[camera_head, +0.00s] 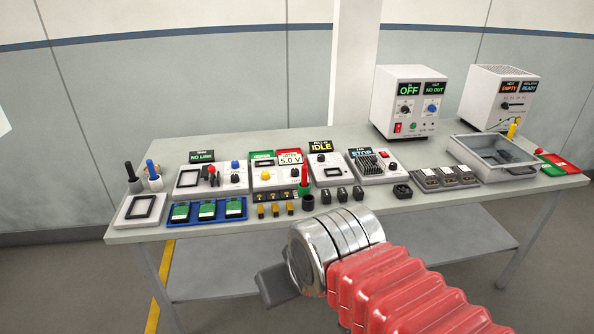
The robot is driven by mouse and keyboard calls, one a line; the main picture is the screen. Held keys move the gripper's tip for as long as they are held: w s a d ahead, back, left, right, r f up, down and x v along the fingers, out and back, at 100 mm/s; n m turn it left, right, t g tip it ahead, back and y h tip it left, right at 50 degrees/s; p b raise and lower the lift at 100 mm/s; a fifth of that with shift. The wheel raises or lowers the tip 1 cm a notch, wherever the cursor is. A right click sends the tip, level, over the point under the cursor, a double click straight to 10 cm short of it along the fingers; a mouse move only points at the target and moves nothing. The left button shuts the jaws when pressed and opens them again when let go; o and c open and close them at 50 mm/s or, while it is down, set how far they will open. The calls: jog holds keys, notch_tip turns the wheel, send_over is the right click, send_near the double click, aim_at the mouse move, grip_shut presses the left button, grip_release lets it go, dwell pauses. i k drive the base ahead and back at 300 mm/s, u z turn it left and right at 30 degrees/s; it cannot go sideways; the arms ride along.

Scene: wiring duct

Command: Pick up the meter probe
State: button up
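A slim red probe-like tool (304,181) stands upright near the middle of the bench, just above a small dark round holder (308,203). I take it for the meter probe, but no label shows this. Whether its lower end sits in the holder is too small to tell. My gripper (272,286) shows as a dark grey jaw beyond the silver wrist, low in front of the bench's front edge. It is apart from the red tool, below and left of it in the picture. The fingertips are mostly hidden, so its opening does not show.
The grey bench (450,200) carries a row of instrument boxes. A blue tray (245,208) with green-and-white modules lies left, near black- and blue-handled tools (152,171). A grey bin (462,154) stands right. Small black blocks (342,194) sit right of the holder.

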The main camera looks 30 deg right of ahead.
aim_at(304, 169)
jog(key=i, duration=1.3)
